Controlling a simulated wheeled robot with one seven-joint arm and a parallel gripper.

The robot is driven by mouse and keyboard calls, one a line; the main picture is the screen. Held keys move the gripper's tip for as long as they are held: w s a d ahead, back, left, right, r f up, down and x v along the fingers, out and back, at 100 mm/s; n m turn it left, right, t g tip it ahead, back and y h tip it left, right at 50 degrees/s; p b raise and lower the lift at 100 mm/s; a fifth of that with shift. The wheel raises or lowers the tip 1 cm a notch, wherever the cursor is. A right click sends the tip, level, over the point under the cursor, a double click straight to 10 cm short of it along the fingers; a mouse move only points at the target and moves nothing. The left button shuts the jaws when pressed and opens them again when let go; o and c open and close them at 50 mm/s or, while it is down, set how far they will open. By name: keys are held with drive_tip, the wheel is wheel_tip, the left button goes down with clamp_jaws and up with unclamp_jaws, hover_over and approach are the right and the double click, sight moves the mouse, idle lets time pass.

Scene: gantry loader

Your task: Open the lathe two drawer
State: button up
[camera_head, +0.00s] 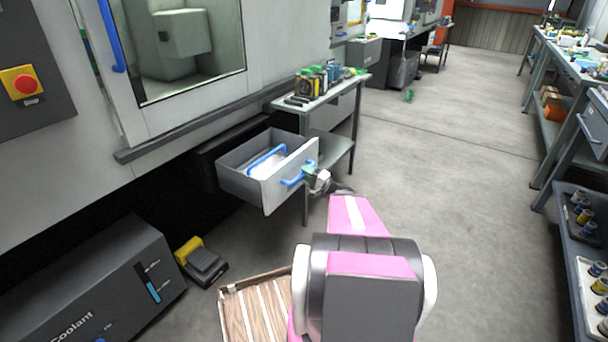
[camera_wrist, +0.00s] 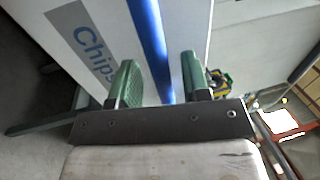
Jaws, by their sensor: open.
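A grey drawer (camera_head: 241,184) under the lathe stands pulled out, with its inside showing. Its light front has a blue bar handle (camera_head: 293,180). My gripper (camera_head: 310,174) is at this handle, on the outer side of the drawer front. In the wrist view the blue handle (camera_wrist: 150,40) runs between the two green fingers of my gripper (camera_wrist: 160,82), which are apart with gaps beside the bar. The drawer front (camera_wrist: 100,40) there bears the word "Chips". A second blue bar (camera_head: 266,158) lies inside the drawer, on something pale.
A side table (camera_head: 318,100) with bottles and tools stands just behind the drawer. A coolant box (camera_head: 95,285) and a yellow-and-black foot pedal (camera_head: 202,260) sit on the floor at lower left, near a wooden slatted platform (camera_head: 256,310). Open floor (camera_head: 440,170) lies to the right.

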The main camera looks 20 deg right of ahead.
drive_tip(key=v, duration=0.9)
drive_tip(key=shift+s+d, duration=0.2)
drive_tip(key=shift+s, duration=0.05)
